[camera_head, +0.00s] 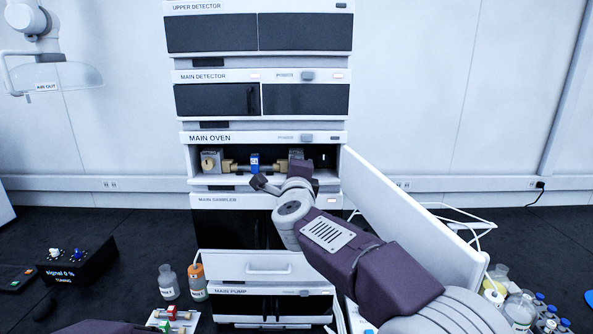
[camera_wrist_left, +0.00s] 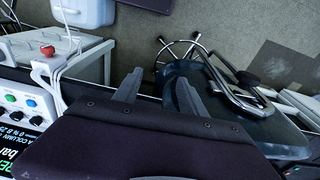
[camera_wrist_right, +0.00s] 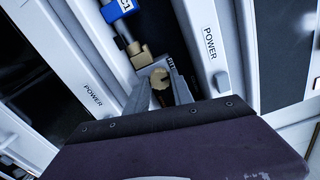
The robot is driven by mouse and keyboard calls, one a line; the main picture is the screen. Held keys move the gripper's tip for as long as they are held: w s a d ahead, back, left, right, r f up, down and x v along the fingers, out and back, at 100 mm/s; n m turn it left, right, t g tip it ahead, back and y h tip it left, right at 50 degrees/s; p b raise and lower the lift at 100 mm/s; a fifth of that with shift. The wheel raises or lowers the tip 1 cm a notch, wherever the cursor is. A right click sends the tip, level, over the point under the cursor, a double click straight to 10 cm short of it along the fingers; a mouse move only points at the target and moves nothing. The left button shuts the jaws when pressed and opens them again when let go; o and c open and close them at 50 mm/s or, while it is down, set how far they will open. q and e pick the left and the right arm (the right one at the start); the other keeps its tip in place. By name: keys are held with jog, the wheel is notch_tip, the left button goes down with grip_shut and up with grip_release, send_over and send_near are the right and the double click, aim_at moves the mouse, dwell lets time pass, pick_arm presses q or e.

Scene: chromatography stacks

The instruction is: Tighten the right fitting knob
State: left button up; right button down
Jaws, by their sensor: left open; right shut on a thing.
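The right fitting knob (camera_wrist_right: 158,78) is a brass-coloured round knob between the fingers of my right gripper (camera_wrist_right: 160,92), which is shut on it. In the head view my right gripper (camera_head: 278,178) reaches into the open main oven (camera_head: 218,180) and hides the knob. The column with a blue label (camera_head: 254,162) lies across the oven; the label also shows in the right wrist view (camera_wrist_right: 117,9). The left fitting knob (camera_head: 208,164) is at the column's other end. My left gripper (camera_wrist_left: 158,90) is open and empty, away from the oven.
The oven door (camera_head: 405,215) hangs open at the right, beside my right arm. Bottles (camera_head: 168,283) and a black control box (camera_head: 78,262) stand left of the stack. More bottles (camera_head: 518,312) stand at the right. A chair (camera_wrist_left: 215,75) shows in the left wrist view.

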dwell(0.4)
jog(key=c, duration=1.1)
grip_release()
